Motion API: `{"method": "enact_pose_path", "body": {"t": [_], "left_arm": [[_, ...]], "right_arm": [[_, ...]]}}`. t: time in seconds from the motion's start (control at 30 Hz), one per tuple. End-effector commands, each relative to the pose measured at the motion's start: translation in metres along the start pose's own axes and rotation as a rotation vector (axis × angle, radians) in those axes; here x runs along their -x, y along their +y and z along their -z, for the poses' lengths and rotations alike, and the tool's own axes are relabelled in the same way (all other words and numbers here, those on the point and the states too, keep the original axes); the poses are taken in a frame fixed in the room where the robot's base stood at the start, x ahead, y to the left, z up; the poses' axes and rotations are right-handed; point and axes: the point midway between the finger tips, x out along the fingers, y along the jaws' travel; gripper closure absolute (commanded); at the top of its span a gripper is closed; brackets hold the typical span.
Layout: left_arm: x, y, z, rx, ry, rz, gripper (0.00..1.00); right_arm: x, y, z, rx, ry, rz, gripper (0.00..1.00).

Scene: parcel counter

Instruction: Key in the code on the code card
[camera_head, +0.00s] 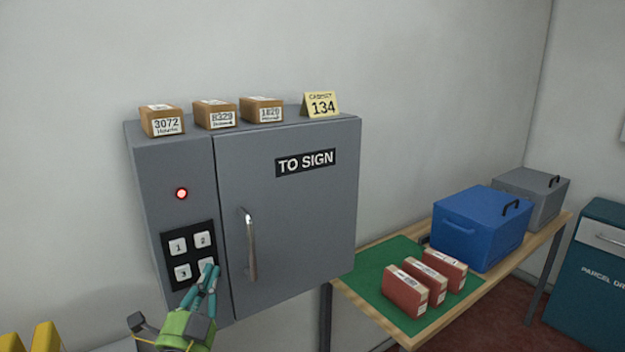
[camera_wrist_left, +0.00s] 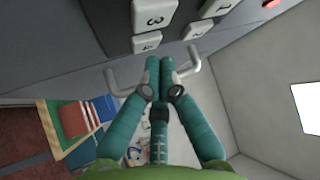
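The yellow code card (camera_head: 322,105) stands on top of the grey cabinet and reads "CABINET 134". The black keypad (camera_head: 172,243) on the cabinet front has white keys: 1 (camera_head: 178,247), 2 (camera_head: 202,240), 3 (camera_head: 183,273) and 4 (camera_head: 206,263). My left gripper (camera_head: 209,272) is in front of key 4 and partly covers it. In the left wrist view its fingertips (camera_wrist_left: 160,63) are together with nothing between them, close to key 4 (camera_wrist_left: 147,41). I cannot tell whether they touch it. A red light (camera_head: 181,193) glows above the keypad. My right gripper is not in view.
The cabinet door (camera_head: 300,220), marked "TO SIGN", is shut, with a metal handle (camera_head: 250,245) right of the keypad. Small labelled boxes (camera_head: 215,114) sit on top. At right, a table holds red parcels (camera_head: 407,291) on a green mat (camera_head: 372,273) and a blue box (camera_head: 470,237).

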Motion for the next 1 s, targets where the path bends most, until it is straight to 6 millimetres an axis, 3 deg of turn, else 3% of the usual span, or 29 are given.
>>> {"method": "enact_pose_path", "body": {"t": [1.0], "left_arm": [[-0.0069, -0.0001, -0.0072, 0.0, -0.001, 0.0, 1.0]], "right_arm": [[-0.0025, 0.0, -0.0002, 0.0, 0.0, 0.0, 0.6]]}}
